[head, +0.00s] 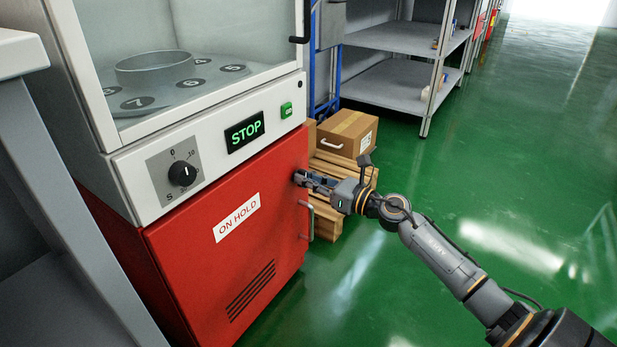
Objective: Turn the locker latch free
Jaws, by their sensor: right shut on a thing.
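The red locker (180,262) stands at the left, its door closed, with an "ON HOLD" label (237,217) and slanted vent slots. A metal bar handle (308,221) shows at the door's right edge. My right gripper (300,178) is at the upper right edge of the red door, above the bar handle. It is shut on a small dark part there, which I take to be the latch. The fingers mostly hide the latch, so I cannot tell its angle. My left gripper is not in view.
Above the locker are a dial (183,174), a lit STOP display (245,132), a green button (286,110) and a glass-fronted chamber. A cardboard box (347,133) sits on wooden pallets (329,218) behind my gripper. Grey shelves (395,84) stand behind. Green floor at right is clear.

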